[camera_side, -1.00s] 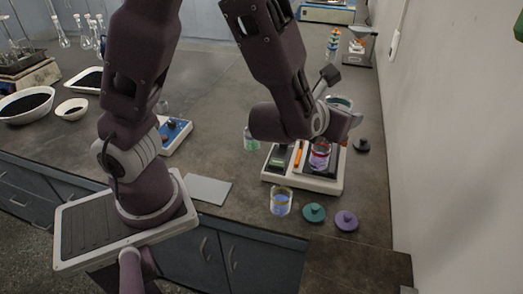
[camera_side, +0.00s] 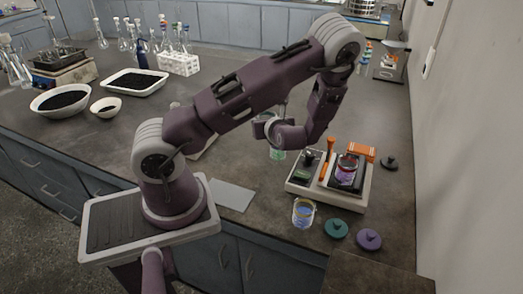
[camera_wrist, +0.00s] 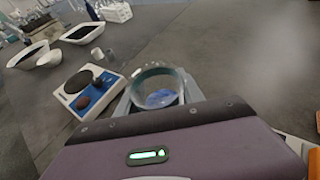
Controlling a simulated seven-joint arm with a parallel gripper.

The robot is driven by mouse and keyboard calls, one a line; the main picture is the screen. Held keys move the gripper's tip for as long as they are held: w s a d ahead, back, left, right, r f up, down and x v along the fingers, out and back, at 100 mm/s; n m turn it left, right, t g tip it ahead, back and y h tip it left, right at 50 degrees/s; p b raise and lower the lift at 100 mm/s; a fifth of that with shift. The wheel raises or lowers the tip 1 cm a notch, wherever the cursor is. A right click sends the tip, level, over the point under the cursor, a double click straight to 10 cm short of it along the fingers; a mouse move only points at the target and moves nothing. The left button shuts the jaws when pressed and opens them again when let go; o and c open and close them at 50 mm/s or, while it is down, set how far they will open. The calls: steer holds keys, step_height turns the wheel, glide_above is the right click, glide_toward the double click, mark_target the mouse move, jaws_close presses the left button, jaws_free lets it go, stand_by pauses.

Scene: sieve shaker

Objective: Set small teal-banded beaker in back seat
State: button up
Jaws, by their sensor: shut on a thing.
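The small teal-banded beaker (camera_side: 277,153) shows greenish below my gripper (camera_side: 272,138) in the side view, left of the shaker. In the wrist view it (camera_wrist: 158,92) sits upright between the grey jaws, with blue showing inside its clear rim; my gripper (camera_wrist: 160,103) is shut on it. Whether its base touches the bench is unclear. The pale shaker (camera_side: 298,190) has a dark plate with a pink-purple beaker (camera_side: 347,168) on it and orange pieces (camera_side: 362,152) at the back. I cannot make out the back seat clearly.
A blue-filled beaker (camera_side: 303,213), a teal lid (camera_side: 336,229) and a purple lid (camera_side: 369,239) lie in front of the shaker. A black knobbed lid (camera_side: 389,162) is to its right. A blue-panelled hotplate (camera_wrist: 95,88) stands left of my gripper.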

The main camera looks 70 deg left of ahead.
mark_target(252, 155)
steer(key=shift+n+g, duration=0.7)
steer(key=shift+g, duration=0.1)
steer(key=s+a+f, duration=0.1)
steer(key=f, duration=0.2)
steer(key=s+a+f, duration=0.1)
steer(key=f, duration=0.3)
steer(key=s+a+f, duration=0.1)
steer(key=f, duration=0.3)
steer(key=shift+s+f, duration=0.15)
steer(key=shift+f, duration=0.1)
steer(key=shift+f, duration=0.15)
steer(key=o, duration=1.2)
steer(key=shift+c, duration=0.2)
